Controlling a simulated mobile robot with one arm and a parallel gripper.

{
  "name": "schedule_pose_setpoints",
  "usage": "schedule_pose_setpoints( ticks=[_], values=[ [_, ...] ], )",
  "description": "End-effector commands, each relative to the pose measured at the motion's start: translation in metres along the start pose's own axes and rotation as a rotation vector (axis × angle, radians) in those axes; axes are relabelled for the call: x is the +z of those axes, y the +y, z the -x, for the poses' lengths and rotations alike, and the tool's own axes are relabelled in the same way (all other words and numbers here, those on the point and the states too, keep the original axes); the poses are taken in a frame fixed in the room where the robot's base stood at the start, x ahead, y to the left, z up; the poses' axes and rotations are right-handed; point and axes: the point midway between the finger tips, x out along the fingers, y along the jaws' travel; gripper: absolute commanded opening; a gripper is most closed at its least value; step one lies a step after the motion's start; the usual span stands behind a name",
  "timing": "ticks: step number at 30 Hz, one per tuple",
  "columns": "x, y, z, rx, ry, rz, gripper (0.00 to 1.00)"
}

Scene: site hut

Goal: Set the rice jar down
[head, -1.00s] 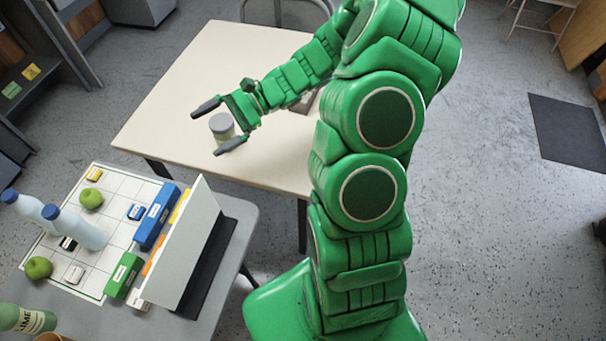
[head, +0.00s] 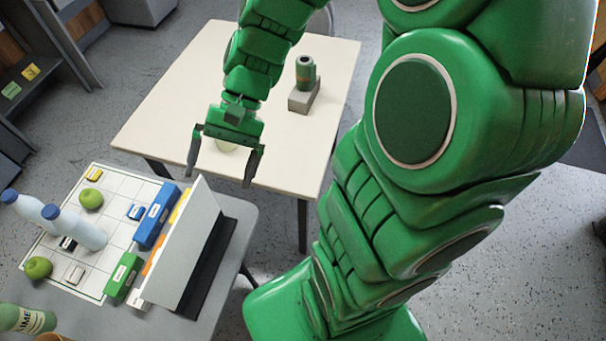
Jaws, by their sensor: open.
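The rice jar (head: 226,147) stands on the cream table (head: 180,85). Only a pale part of its side shows beneath my gripper; its grey lid is hidden. My gripper (head: 220,172) is open, with its two dark fingers spread wide and pointing toward the front of the table. In the picture the jar shows between the fingers, close to the palm. I see no finger touching it.
A green can-like object (head: 305,72) stands on a grey block (head: 303,98) at the table's back right. A grey table (head: 240,215) in front holds a white gridded board (head: 110,185) with bottles, apples, small boxes and an upright panel (head: 185,250). The cream table's left side is clear.

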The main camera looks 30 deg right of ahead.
Motion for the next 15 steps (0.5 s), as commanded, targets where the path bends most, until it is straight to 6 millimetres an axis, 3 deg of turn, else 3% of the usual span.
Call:
schedule_pose_setpoints(
  ticks=[15],
  values=[
    [0.063,0.054,0.017,0.345,0.193,0.169,1.00]
  ],
)
